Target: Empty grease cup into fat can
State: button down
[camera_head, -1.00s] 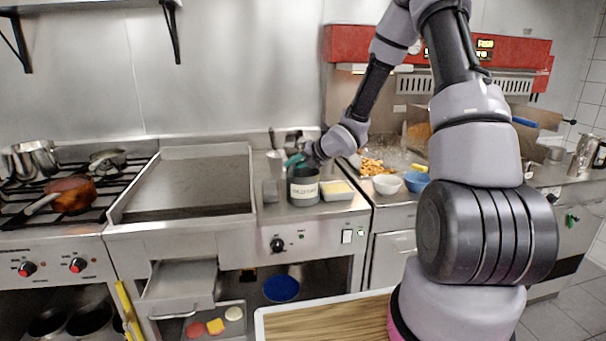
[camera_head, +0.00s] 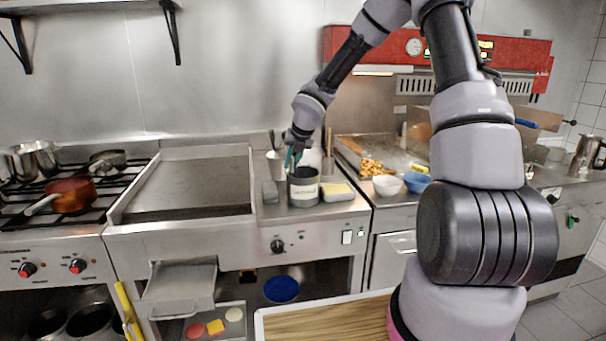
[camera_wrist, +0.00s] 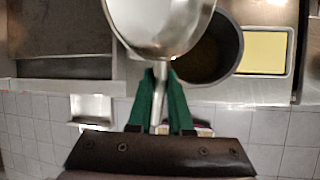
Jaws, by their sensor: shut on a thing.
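My gripper (camera_wrist: 160,100) has green fingers shut on the thin handle of a shiny metal grease cup (camera_wrist: 163,22). In the wrist view the cup extends ahead of the fingers and overlaps the left rim of the fat can. I cannot tell its tilt or contents. The fat can (camera_head: 304,194) is grey with a pale label and stands upright on the counter right of the griddle. In the wrist view its dark, brownish inside (camera_wrist: 208,60) shows. In the head view my gripper (camera_head: 292,158) points down just above the can; the held cup is not clear there.
A tray with a yellow block (camera_head: 338,191) stands close right of the can. White (camera_head: 386,186) and blue (camera_head: 416,182) bowls are farther right. The griddle (camera_head: 187,185) lies left, with an open drawer (camera_head: 180,287) below it. A metal container (camera_head: 277,163) shows behind the can.

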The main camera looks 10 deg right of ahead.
jog(key=shift+a+g+h, duration=0.2)
jog(key=shift+g+h, duration=0.2)
jog(key=shift+h, duration=0.1)
jog(key=w+a+f+n+g+h, duration=0.1)
jog(key=w+a+f+g+h, duration=0.1)
jog(key=a+h, duration=0.4)
jog(key=shift+w+f+n+g+h, duration=0.3)
jog(key=shift+w+g+h, duration=0.55)
jog(key=shift+g, duration=0.25)
